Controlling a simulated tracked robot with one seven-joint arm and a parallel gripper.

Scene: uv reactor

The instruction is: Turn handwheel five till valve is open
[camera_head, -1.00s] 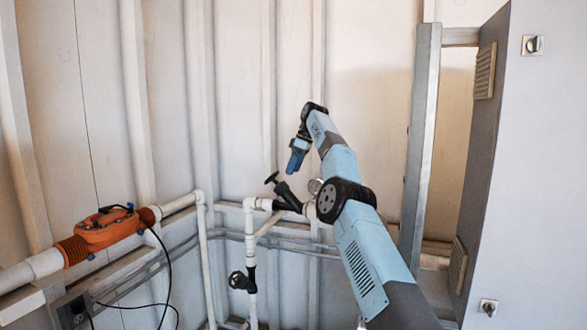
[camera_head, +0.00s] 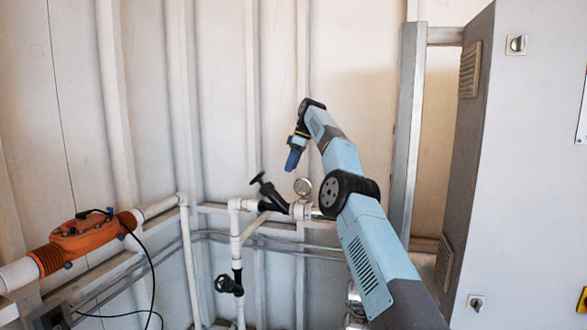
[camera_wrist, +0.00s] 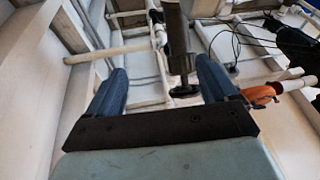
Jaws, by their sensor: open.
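A black handwheel (camera_head: 258,178) sits on the end of a black angled valve (camera_head: 270,194) on the white pipework. A second black handwheel (camera_head: 229,284) is lower, on the vertical pipe. No number is readable on either one. My gripper (camera_head: 293,158) is above and to the right of the upper handwheel in the head view, pointing down and apart from it. In the wrist view the two blue fingers of my gripper (camera_wrist: 162,68) are spread and empty. A black handwheel (camera_wrist: 185,91) shows between them there, beyond the fingers; I cannot tell which one.
A pressure gauge (camera_head: 303,186) stands on the pipe beside the angled valve. An orange reactor housing (camera_head: 88,237) with a black cable is at the left. A grey cabinet (camera_head: 525,150) and a metal post (camera_head: 407,130) stand at the right.

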